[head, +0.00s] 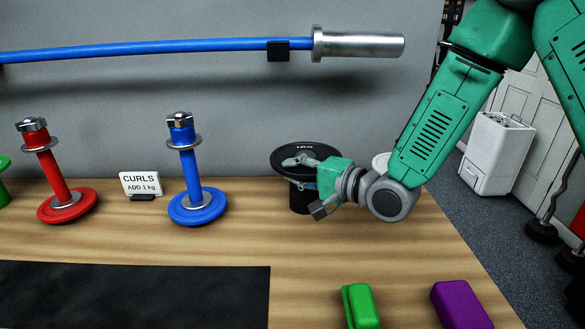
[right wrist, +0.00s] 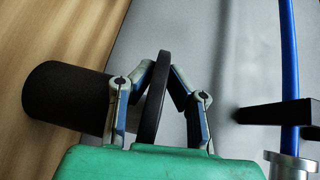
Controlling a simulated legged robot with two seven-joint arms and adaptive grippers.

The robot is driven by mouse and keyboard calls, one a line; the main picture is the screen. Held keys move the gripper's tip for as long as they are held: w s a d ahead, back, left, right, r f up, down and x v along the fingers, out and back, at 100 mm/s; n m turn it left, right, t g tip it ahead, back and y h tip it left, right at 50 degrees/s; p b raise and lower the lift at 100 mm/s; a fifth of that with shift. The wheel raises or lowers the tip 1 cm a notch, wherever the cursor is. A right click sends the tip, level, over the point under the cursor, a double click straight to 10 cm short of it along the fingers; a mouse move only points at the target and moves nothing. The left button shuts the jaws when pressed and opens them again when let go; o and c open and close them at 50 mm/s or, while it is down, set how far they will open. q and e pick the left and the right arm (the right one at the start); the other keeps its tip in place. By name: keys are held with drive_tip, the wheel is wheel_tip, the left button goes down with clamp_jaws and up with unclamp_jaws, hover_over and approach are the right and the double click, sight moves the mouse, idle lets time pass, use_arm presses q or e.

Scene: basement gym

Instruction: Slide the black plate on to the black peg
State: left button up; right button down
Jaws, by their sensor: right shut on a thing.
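The black plate (head: 290,152) is a flat disc with small white marking, held roughly level above the table in the head view. My right gripper (head: 305,163) is shut on its near rim. In the right wrist view, the plate (right wrist: 156,95) shows edge-on between the two fingers of the gripper (right wrist: 160,72). A thick black cylinder (head: 299,203) stands upright on the table below the plate. It also shows in the right wrist view (right wrist: 62,96), apparently apart from the plate. I cannot make out a separate black peg. My left gripper is not in view.
Blue (head: 187,160) and red (head: 54,165) pegs with same-coloured plates stand left on the wooden table (head: 330,260). A card (head: 140,184) stands between them. A blue bar (head: 160,47) hangs behind. Green (head: 360,306) and purple (head: 461,305) blocks lie in front.

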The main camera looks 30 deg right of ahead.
drive_tip(key=shift+w+a+f+b, duration=0.1)
drive_tip(key=shift+f+b, duration=0.25)
drive_tip(key=shift+f, duration=0.4)
drive_tip(key=shift+f, duration=0.1)
drive_tip(key=c, duration=1.5)
unclamp_jaws()
drive_tip(key=v, duration=1.2)
